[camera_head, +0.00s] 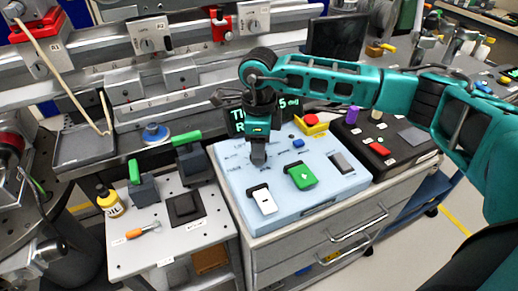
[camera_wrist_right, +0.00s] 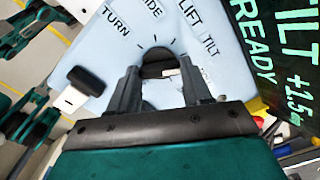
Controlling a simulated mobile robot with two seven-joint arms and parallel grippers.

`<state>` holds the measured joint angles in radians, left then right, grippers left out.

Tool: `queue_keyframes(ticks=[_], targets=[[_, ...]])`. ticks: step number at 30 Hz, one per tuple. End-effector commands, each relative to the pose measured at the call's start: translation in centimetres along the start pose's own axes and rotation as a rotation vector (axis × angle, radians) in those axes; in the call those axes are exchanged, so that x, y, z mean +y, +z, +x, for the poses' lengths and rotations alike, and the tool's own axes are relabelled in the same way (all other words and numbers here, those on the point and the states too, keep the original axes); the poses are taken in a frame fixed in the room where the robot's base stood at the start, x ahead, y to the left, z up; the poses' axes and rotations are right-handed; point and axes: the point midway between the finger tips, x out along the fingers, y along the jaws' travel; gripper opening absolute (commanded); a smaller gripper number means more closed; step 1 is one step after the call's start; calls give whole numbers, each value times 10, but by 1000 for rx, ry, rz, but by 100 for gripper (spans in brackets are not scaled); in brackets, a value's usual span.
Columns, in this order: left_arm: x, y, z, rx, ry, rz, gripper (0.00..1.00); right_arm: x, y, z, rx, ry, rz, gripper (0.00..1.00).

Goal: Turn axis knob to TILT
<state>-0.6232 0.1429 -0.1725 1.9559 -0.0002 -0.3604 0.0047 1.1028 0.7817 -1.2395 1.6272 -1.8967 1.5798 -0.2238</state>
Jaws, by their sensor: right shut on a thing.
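The axis knob (camera_wrist_right: 155,56) is a dark round knob on the light blue control panel (camera_head: 238,186). Printed marks fan out around it in the right wrist view, with labels including TURN, LIFT and TILT (camera_wrist_right: 211,45). My right gripper (camera_head: 258,160) points down at the panel and hides the knob in the head view. In the right wrist view my right gripper (camera_wrist_right: 158,72) has its fingers on either side of the knob, shut on it. I cannot tell where the knob's pointer stands. The dark display (camera_wrist_right: 285,60) shows green text reading TILT, +1.5 and READY. My left gripper is out of view.
The panel also bears a white switch (camera_head: 264,203), a green switch (camera_head: 301,177), a grey slider (camera_head: 342,163) and a red button on a yellow base (camera_head: 312,120). A black box (camera_head: 405,150) stands right.

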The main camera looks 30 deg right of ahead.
Motion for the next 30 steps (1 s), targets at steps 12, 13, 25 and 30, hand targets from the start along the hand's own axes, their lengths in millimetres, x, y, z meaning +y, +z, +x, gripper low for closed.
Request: queue_keyframes(ticks=[12,13,25,30], targets=[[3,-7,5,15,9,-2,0,-1,1,-1,-4,-3,-141,18],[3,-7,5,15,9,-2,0,-1,1,-2,-5,-3,-144,18],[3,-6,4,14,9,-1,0,-1,1,-2,-5,-3,-151,18],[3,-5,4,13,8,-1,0,-1,1,-2,-5,-3,-151,61]])
